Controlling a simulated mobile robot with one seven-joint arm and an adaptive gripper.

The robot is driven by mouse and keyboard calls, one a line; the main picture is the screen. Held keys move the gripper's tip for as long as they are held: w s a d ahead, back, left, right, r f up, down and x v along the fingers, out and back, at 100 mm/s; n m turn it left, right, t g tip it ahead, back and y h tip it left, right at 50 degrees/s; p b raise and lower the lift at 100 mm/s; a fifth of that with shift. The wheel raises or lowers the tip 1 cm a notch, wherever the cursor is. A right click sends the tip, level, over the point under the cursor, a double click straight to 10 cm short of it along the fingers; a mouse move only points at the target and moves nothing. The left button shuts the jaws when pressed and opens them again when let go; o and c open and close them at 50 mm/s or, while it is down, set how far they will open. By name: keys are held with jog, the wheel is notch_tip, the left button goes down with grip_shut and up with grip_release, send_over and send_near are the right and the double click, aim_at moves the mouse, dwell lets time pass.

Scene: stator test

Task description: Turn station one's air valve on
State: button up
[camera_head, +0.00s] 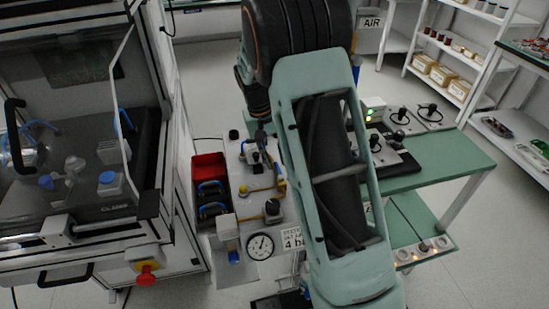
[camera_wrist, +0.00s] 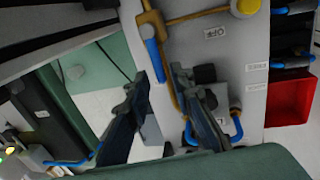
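A blue valve lever (camera_wrist: 155,60) hangs from a brass fitting (camera_wrist: 152,24) on a pale panel in the wrist view. An "OFF" label (camera_wrist: 214,33) is to the right of it. My gripper (camera_wrist: 160,78) is open, with its two dark fingers apart. The lever's lower end lies between the fingertips in the picture; I cannot tell whether either finger touches it. In the head view, the air panel (camera_head: 240,178) with its brass pipes is left of my arm.
A pressure gauge (camera_head: 260,246) and a "4 bar" sign (camera_head: 292,240) are at the panel's front. A red bin (camera_head: 208,168) adjoins its left side, near the glazed machine (camera_head: 80,150). A green bench (camera_head: 440,165) stands right of my arm.

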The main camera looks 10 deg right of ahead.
jog(key=shift+r, duration=0.1)
jog(key=r, duration=0.4)
jog(key=a+r, duration=0.1)
jog(key=r, duration=0.2)
jog(key=a+r, duration=0.1)
jog(key=r, duration=0.3)
jog(key=shift+a+r, duration=0.2)
jog(key=shift+r, duration=0.1)
